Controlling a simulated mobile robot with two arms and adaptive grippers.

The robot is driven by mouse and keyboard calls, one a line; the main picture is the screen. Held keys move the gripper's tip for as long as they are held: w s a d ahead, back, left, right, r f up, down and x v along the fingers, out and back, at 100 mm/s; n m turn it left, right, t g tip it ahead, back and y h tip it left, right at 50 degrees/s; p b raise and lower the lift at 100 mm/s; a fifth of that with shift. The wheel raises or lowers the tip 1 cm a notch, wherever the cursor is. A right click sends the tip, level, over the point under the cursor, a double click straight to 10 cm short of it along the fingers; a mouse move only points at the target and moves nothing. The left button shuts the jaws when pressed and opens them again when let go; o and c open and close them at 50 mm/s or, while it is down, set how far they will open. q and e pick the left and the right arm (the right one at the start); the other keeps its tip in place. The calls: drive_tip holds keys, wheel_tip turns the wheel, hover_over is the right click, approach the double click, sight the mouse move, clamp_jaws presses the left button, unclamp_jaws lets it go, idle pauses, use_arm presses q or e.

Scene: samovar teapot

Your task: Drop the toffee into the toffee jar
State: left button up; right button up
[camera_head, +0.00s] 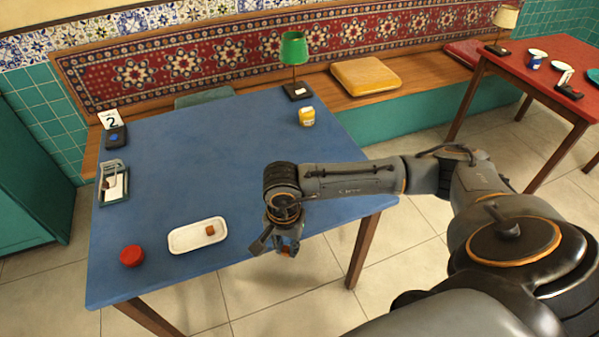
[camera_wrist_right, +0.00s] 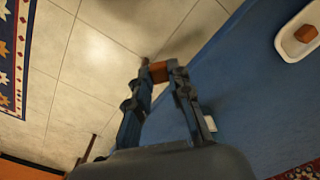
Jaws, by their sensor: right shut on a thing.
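My right gripper (camera_head: 276,246) is by the near right edge of the blue table. In the wrist view its fingertips (camera_wrist_right: 158,74) are shut on a small brown toffee (camera_wrist_right: 159,72), seen against the floor beside the table edge. Another brown toffee (camera_head: 210,230) lies on a white tray (camera_head: 184,241) left of the gripper, and it also shows in the wrist view (camera_wrist_right: 306,33). A small jar with a yellow and white look (camera_head: 306,117) stands at the back right of the table. I cannot tell whether it is the toffee jar. My left gripper is not in view.
A red round lid or low jar (camera_head: 131,255) is at the table's near left. A green lamp (camera_head: 294,60) stands behind the small jar. A dark tray with papers (camera_head: 114,185) and a number stand (camera_head: 112,120) are at left. The blue table's middle (camera_head: 210,160) is clear.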

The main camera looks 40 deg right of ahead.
use_arm(q)
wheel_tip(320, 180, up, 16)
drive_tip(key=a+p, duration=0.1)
drive_tip(key=p, duration=1.4)
use_arm(e)
drive_tip(key=w+d+r+m, duration=0.55)
drive_tip(key=r+m, duration=0.35)
drive_tip(key=m, duration=0.8)
drive_tip(key=w+d+r+m, duration=0.5)
drive_tip(key=w+r+m, duration=0.25)
drive_tip(key=m, duration=1.05)
use_arm(q)
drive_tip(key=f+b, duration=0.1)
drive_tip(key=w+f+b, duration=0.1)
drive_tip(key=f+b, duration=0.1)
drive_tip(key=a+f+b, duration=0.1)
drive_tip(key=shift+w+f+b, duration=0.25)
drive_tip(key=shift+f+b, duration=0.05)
drive_tip(key=shift+b, duration=0.1)
use_arm(e)
drive_tip(key=f, duration=0.5)
drive_tip(key=shift+s+d, duration=0.15)
drive_tip(key=shift+d, duration=0.1)
drive_tip(key=o, duration=0.8)
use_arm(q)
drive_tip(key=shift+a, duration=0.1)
use_arm(e)
drive_tip(key=shift+o, duration=0.2)
